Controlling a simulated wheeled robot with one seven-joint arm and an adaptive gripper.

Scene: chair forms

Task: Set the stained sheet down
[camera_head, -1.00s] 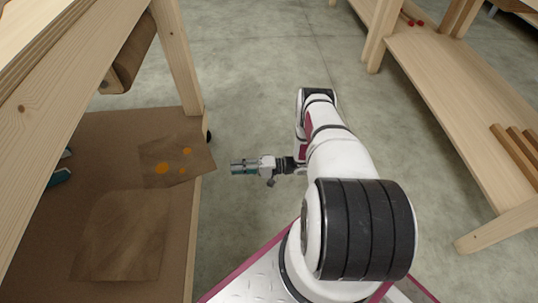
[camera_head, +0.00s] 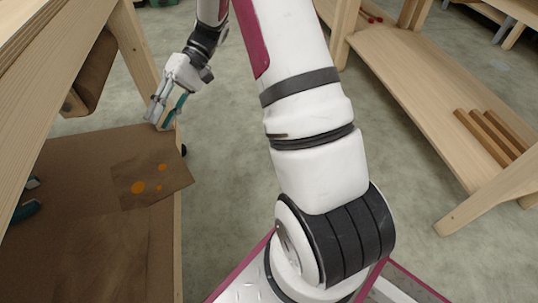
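The stained sheet (camera_head: 127,183) is brown with several orange spots. It lies on the brown lower board of the wooden bench at the left, near the board's right edge. My gripper (camera_head: 158,119) is above and beyond the sheet, by the bench's leg, with its fingers pointing down. The fingers look apart with nothing visible between them. The gripper does not touch the sheet in this view.
The wooden bench's lower board (camera_head: 75,160) has teal-handled tools (camera_head: 25,210) at its left. A wooden shelf (camera_head: 440,90) with wooden strips (camera_head: 490,135) stands at the right. Concrete floor is clear between.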

